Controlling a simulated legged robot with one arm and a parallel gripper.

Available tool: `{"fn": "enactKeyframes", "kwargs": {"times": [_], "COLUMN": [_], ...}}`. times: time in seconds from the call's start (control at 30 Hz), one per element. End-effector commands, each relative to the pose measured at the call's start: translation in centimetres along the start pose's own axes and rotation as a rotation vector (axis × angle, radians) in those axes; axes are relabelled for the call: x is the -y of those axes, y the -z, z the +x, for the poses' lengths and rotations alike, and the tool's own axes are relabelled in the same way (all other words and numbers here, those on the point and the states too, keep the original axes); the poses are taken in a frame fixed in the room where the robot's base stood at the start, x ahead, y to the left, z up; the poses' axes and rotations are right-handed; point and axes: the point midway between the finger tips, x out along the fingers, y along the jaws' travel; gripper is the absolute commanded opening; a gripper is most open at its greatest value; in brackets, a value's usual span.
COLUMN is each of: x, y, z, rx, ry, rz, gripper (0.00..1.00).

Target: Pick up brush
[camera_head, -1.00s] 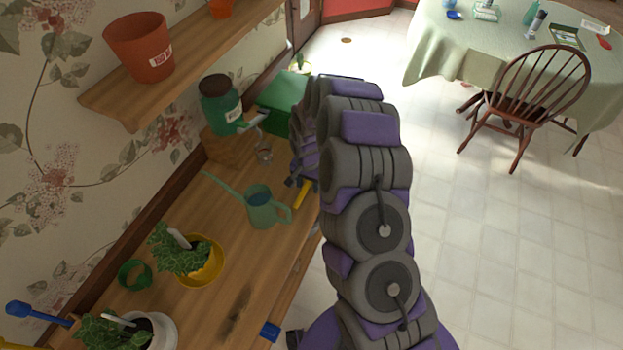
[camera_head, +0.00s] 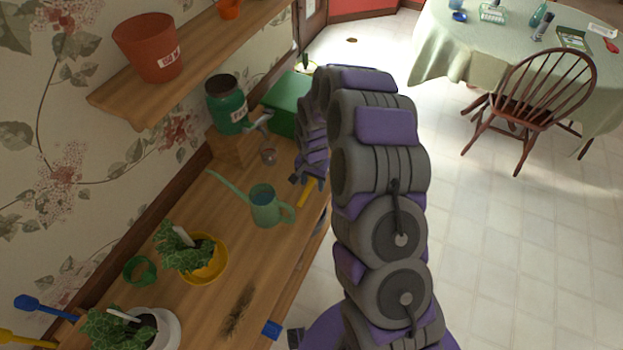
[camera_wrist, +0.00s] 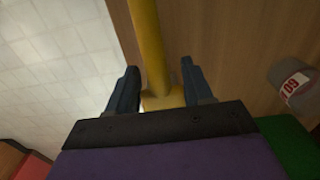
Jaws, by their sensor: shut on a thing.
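A yellow-handled tool (camera_head: 308,192), which I take to be the brush, is at the right edge of the wooden bench in the head view. In the wrist view its yellow handle (camera_wrist: 149,45) runs up from between the two dark fingers. My gripper (camera_wrist: 158,92) is shut on it where the handle widens. Bristles cannot be made out. In the head view my gripper (camera_head: 305,180) is small and partly hidden by my arm.
A green watering can (camera_head: 265,208) stands just left of my gripper. A dark patch of dirt (camera_head: 238,311) lies in front.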

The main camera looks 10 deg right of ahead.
Motion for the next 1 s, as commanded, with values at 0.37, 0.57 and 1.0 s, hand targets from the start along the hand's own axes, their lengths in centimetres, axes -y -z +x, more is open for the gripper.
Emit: {"fn": "enactKeyframes", "kwargs": {"times": [0.37, 0.57, 1.0], "x": [-3.2, -5.6, -8.6], "y": [-4.2, -7.3, -11.2], "z": [-0.6, -1.0, -1.3], "rx": [0.001, 0.002, 0.002], "ry": [-0.002, -0.003, -0.002], "rz": [-0.001, 0.000, -0.001], "gripper": [0.08, 0.08, 0.08]}}
